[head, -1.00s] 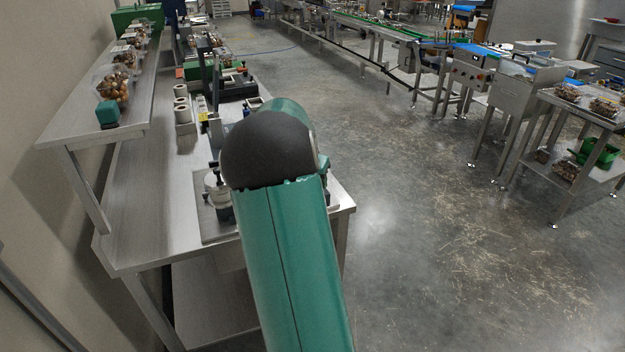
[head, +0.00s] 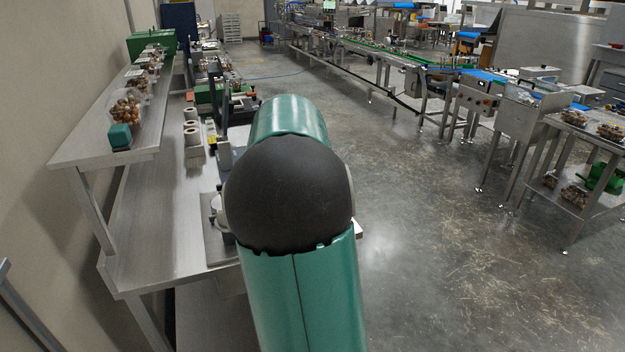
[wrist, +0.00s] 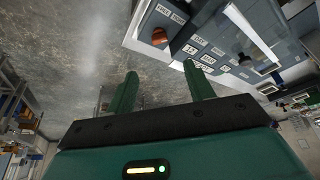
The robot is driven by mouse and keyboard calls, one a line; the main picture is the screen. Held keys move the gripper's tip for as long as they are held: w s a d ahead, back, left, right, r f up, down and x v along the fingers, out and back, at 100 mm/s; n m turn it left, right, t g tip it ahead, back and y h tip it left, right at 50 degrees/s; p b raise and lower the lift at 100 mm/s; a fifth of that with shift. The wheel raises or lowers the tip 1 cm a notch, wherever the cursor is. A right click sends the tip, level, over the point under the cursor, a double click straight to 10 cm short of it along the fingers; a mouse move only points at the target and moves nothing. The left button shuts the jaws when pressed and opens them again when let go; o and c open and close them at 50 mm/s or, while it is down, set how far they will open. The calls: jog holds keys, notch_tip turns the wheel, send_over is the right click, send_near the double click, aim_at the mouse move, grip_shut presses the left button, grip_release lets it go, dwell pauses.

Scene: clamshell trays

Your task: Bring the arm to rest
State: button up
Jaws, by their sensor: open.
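My gripper (wrist: 162,92) shows in the wrist view with its two green fingers spread apart and nothing between them. Beyond the fingers the wrist view shows grey floor and a grey unit with white labels (wrist: 205,45). In the head view my green arm with its black joint rises from the bottom centre and hides my gripper. The arm also covers part of the steel workbench (head: 150,255) behind it.
A steel shelf (head: 95,138) above the bench holds several clear trays of brown goods (head: 127,108). White rolls (head: 192,135) stand on the bench. A long conveyor (head: 400,65) runs at the back, and a steel cart (head: 560,130) stands right. Floor between is clear.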

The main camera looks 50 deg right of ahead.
dwell(0.4)
jog(key=s+a+r+n+t+y, duration=0.2)
jog(key=a+n, duration=0.5)
jog(key=a, duration=1.7)
jog(key=s+a+f+n+t+y, duration=0.1)
jog(key=s+a+n, duration=0.3)
jog(key=a, duration=0.5)
jog(key=s+a+f+n+t+y, duration=0.1)
jog(key=s+a+n, duration=0.3)
jog(key=s+a, duration=0.3)
jog(key=a, duration=0.3)
jog(key=shift+s+a+f+t, duration=0.15)
jog(key=shift+a+t, duration=0.05)
jog(key=shift+t, duration=0.1)
